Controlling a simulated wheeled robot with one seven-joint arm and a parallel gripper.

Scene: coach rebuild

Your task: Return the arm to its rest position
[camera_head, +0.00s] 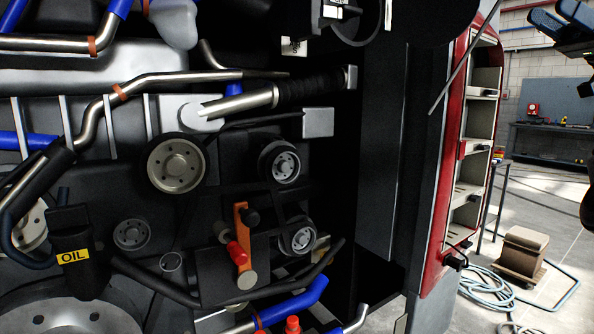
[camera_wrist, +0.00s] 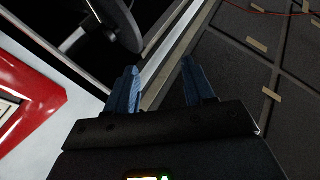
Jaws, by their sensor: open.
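My gripper (camera_wrist: 160,84) shows in the wrist view with its two blue fingers apart and nothing between them. It points past the coach's edge toward a dark tiled surface. In the head view my gripper (camera_head: 560,18) is at the top right corner, with its blue fingers partly in view and the rest cut off by the frame. It hangs in front of the workshop background, to the right of the red coach body (camera_head: 447,170). No contact with anything shows.
The engine bay with pulleys (camera_head: 176,166), pipes and an oil filler (camera_head: 72,256) fills the left of the head view. A blue hose (camera_head: 489,287) and a brown padded stool (camera_head: 522,250) are on the floor at right. A workbench (camera_head: 553,140) stands behind.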

